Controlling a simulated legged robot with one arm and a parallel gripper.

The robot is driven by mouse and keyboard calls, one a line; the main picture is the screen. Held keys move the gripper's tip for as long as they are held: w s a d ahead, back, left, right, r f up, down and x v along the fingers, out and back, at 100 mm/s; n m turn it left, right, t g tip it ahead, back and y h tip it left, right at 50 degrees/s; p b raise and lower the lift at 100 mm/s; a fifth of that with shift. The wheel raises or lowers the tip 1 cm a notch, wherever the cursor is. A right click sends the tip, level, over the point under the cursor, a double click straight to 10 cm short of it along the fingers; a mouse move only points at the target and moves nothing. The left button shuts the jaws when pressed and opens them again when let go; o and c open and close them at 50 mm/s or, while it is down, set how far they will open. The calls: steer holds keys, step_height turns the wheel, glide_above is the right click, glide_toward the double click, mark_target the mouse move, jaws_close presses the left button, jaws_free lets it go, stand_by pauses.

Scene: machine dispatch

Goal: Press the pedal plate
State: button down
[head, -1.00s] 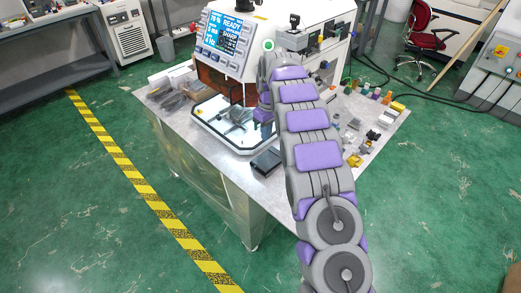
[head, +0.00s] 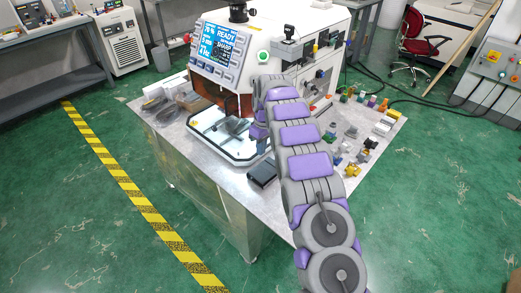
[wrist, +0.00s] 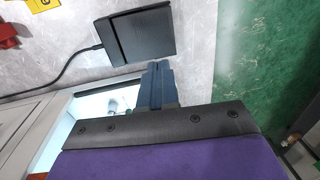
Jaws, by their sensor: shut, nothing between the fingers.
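The pedal plate is a flat black slab (head: 262,173) on the front edge of the grey machine table, right of the white work tray. In the wrist view it is a dark plate (wrist: 140,36) with a black cable running from its left side. My gripper (wrist: 159,70) is shut and empty.
The machine with its lit "READY" screen (head: 219,46) and green button (head: 264,56) stands behind. The white tray (head: 213,150) lies beside the plate. Small coloured parts (head: 352,170) cover the table's right side. Green floor and a yellow-black stripe (head: 140,198) lie in front.

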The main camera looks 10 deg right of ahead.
mark_target(258, 175)
steer(key=f+b, duration=0.1)
steer(key=f, duration=0.6)
steer(key=f+b, duration=0.1)
steer(key=f, duration=0.2)
steer(key=shift+s+a+f+b, duration=0.35)
steer(key=shift+a+f, duration=0.05)
steer(key=shift+a+f+h+p, duration=0.1)
steer(key=shift+a+h+p, duration=0.05)
steer(key=shift+h+p, duration=0.2)
steer(key=shift+s+a+f+t+p, duration=0.15)
steer(key=shift+s+f+t+p, duration=0.2)
steer(key=shift+p, duration=0.3)
steer(key=shift+f, duration=0.4)
